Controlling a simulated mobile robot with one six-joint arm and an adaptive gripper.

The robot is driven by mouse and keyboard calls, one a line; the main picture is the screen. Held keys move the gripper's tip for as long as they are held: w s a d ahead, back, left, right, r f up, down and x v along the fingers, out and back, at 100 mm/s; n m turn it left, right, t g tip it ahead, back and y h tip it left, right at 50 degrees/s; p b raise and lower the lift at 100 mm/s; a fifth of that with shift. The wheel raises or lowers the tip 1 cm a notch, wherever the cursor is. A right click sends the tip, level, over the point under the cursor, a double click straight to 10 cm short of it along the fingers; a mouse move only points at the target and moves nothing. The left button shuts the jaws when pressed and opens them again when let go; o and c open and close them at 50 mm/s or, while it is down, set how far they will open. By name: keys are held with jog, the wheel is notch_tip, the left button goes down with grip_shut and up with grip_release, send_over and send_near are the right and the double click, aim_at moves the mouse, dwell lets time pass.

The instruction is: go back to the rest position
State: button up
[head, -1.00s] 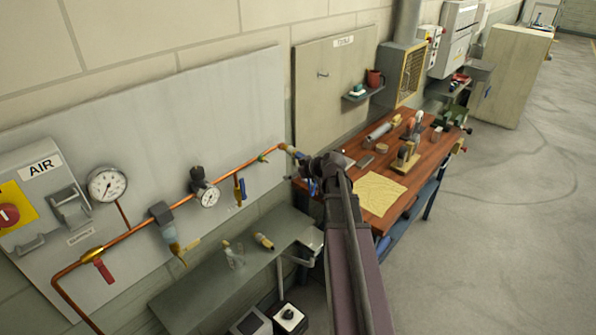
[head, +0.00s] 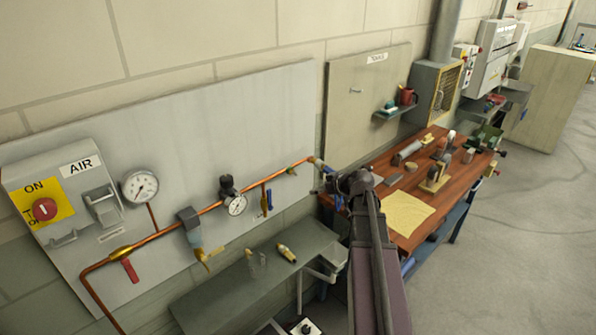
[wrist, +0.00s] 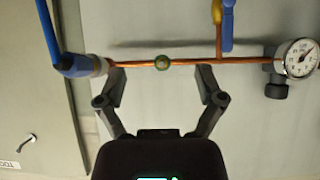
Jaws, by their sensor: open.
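My gripper (wrist: 161,72) is open in the wrist view, its two fingers spread wide with nothing held. A small round green fitting (wrist: 162,63) on the copper pipe (wrist: 140,64) appears between and just beyond the fingertips; I cannot tell how far the fingers are from the pipe. In the head view my arm reaches up to the right end of the copper pipe (head: 265,187), and the gripper itself is hard to make out there, mostly hidden by the wrist.
A blue hose (wrist: 50,35) joins the pipe end. The air panel (head: 250,110) carries gauges, including one at left (head: 140,186). A grey shelf (head: 215,295) juts out below. A wooden workbench (head: 405,235) with tools stands right. The floor (head: 530,240) at right is clear.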

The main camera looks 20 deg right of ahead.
jog(key=s+a+f+g+b, duration=0.1)
jog(key=s+a+f+g, duration=0.25)
jog(key=a, duration=0.35)
jog(key=s+a+f+g+b, duration=0.2)
jog(key=s+a+f, duration=0.15)
jog(key=a, duration=0.45)
jog(key=s+a+f+m+g+h+b, duration=0.2)
jog(key=s+a+f+m+g+h, duration=0.1)
jog(key=s+a, duration=0.6)
notch_tip(320, 180, down, 3)
jog(key=s+m+g, duration=0.1)
jog(key=s+g, duration=0.1)
jog(key=s, duration=0.1)
jog(key=shift+f+h, duration=0.2)
jog(key=shift+h, duration=0.2)
jog(key=shift+w+d, duration=0.1)
